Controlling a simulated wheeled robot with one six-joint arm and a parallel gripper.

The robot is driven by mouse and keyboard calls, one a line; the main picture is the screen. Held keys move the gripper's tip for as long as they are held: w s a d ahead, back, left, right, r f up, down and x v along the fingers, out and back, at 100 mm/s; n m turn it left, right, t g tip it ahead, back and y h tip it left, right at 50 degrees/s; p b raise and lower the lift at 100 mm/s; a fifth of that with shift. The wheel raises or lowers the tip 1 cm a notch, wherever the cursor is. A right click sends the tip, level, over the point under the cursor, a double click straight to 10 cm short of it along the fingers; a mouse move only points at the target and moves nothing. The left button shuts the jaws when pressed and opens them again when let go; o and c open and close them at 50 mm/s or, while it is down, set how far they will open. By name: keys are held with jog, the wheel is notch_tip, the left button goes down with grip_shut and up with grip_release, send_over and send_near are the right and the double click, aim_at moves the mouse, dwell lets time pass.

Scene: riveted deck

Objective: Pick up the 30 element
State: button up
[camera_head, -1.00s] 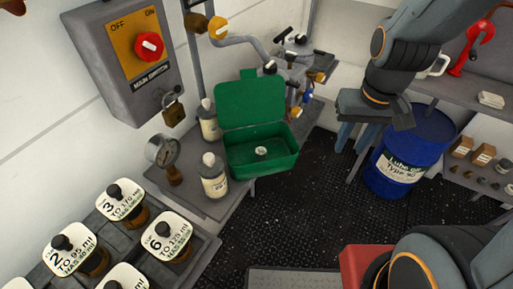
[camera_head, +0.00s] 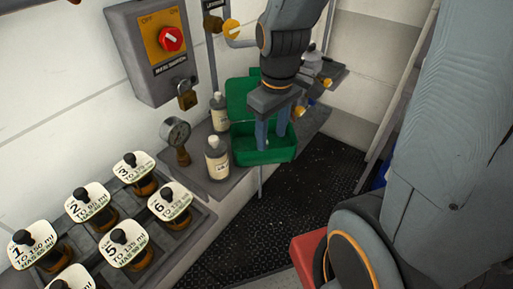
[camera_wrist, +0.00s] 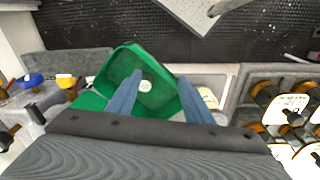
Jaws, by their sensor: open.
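An open green box (camera_head: 262,158) stands on the grey shelf, its lid raised at the back. In the wrist view, a small round pale-topped element (camera_wrist: 145,86) lies inside the green box (camera_wrist: 120,62); its marking is too small to read, so I cannot confirm that it is the 30. My gripper (camera_head: 271,136) is open, with its fingers pointing down over the box. In the wrist view the two blue fingers (camera_wrist: 160,80) are spread apart with nothing between their tips, and the element appears nearer the left finger. In the head view my gripper and the box wall hide the element.
Two pale bottles (camera_head: 217,158) stand close to the left of the box. A pressure gauge (camera_head: 175,133) and a padlocked main switch box (camera_head: 155,50) are further left. Several labelled knobs (camera_head: 125,240) fill the front left. The dark riveted floor (camera_head: 290,200) is clear.

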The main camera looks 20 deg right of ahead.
jog(key=w+n, duration=0.2)
jog(key=n, duration=0.2)
jog(key=w+n, duration=0.2)
jog(key=n, duration=0.3)
jog(key=w+n+g, duration=0.1)
jog(key=w+n, duration=0.1)
jog(key=n, duration=0.2)
jog(key=shift+w+a+r+n, duration=0.15)
jog(key=shift+w+a+n, duration=0.15)
jog(key=shift+w+f+n, duration=0.1)
jog(key=shift+f+n, duration=0.2)
jog(key=shift+f, duration=0.9)
jog(key=f+p, duration=0.1)
jog(key=f, duration=0.1)
jog(key=d+f+p, duration=0.1)
jog(key=f, duration=0.1)
jog(key=shift+f, duration=0.75)
jog(key=c, duration=1.1)
jog(key=shift+r, duration=0.1)
